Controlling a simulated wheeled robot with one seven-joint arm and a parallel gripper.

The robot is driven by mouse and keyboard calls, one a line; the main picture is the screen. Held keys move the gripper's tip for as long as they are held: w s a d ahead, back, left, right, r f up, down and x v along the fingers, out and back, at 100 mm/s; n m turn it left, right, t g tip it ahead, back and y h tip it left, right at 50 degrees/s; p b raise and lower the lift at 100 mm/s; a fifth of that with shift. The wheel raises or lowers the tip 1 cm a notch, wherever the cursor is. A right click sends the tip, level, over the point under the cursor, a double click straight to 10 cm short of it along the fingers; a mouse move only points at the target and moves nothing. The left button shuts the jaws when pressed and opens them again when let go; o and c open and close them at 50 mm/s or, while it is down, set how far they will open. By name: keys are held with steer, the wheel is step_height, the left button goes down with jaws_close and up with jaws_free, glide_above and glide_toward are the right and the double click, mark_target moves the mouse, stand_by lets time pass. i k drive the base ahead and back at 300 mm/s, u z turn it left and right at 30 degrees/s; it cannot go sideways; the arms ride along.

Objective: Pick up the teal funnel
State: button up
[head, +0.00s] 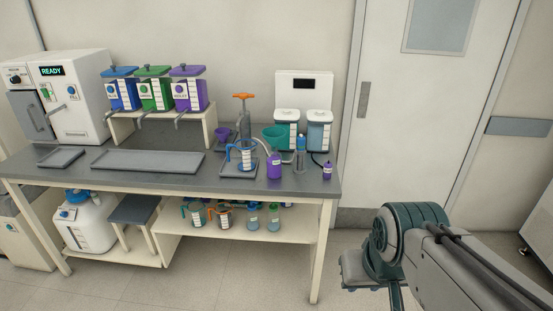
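The teal funnel (274,136) is on the bench top towards its right end, wide mouth up. It is in front of two white-lidded containers and just behind a purple bottle (274,166). Its lower part is partly hidden, and I cannot tell what supports it. My arm is at the lower right, well apart from the bench. My gripper (378,290) is at the lower left of the arm, in front of the bench's right end, partly cut off by the bottom edge. Its fingers do not show clearly.
A long grey tray (148,161) lies left. Floor in front of the bench is open.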

mark_target(273, 135)
steer(key=u, duration=0.8)
steer(key=i, duration=1.7)
steer(key=z, duration=0.9)
